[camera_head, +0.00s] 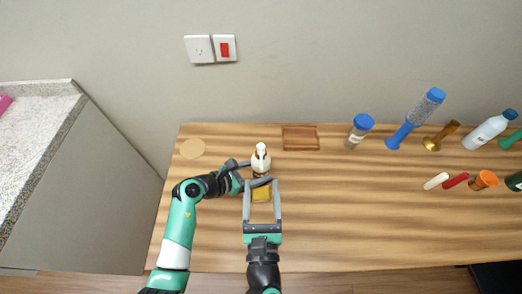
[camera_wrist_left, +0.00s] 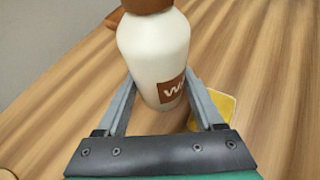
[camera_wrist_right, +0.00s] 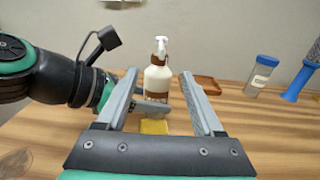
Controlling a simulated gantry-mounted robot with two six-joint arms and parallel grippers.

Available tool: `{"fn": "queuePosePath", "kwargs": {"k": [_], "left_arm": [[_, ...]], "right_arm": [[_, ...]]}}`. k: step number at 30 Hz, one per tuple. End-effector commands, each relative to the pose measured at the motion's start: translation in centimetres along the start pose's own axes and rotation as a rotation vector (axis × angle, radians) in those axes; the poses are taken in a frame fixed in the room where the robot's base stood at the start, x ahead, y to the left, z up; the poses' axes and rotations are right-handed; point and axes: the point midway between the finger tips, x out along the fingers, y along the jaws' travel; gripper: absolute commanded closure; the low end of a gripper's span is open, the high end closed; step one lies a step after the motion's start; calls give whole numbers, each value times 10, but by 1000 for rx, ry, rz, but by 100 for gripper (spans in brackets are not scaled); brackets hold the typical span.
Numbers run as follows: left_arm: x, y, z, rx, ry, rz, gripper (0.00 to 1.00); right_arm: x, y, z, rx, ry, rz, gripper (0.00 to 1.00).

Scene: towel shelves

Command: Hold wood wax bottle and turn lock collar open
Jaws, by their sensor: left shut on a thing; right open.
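The wood wax bottle (camera_head: 261,161) is white with a pump top and stands upright on the wooden table. In the left wrist view the bottle (camera_wrist_left: 155,52) shows a brown label and a brown collar (camera_wrist_left: 146,5) at the top edge. My left gripper (camera_head: 262,172) is shut on the bottle's body, one finger on each side. In the right wrist view the white pump head (camera_wrist_right: 161,46) sits above the brown collar (camera_wrist_right: 159,61). My right gripper (camera_head: 261,182) is open and empty in front of the bottle, apart from it.
A yellow sponge-like pad (camera_head: 261,194) lies in front of the bottle. A brown wooden tray (camera_head: 300,138) is behind it to the right, and a round tan disc (camera_head: 192,148) to the left. A blue-capped jar (camera_head: 357,131) and several other items stand further right. The front middle-right table is clear.

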Motion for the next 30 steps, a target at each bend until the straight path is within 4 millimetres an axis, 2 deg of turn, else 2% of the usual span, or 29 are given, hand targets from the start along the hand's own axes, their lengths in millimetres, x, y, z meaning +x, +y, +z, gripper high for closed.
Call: {"fn": "queuePosePath", "kwargs": {"k": [9, 15, 19, 26, 30], "left_arm": [[0, 0, 0, 0, 1, -1, 62], [0, 0, 0, 0, 1, -1, 62], [0, 0, 0, 0, 1, 0, 62], [0, 0, 0, 0, 1, 0, 62], [0, 0, 0, 0, 1, -1, 62]], "right_arm": [[71, -1, 2, 1, -2, -4, 31], [101, 0, 1, 0, -2, -1, 31], [108, -1, 1, 2, -2, -1, 31], [108, 0, 1, 1, -2, 0, 31], [108, 0, 1, 1, -2, 0, 56]]}}
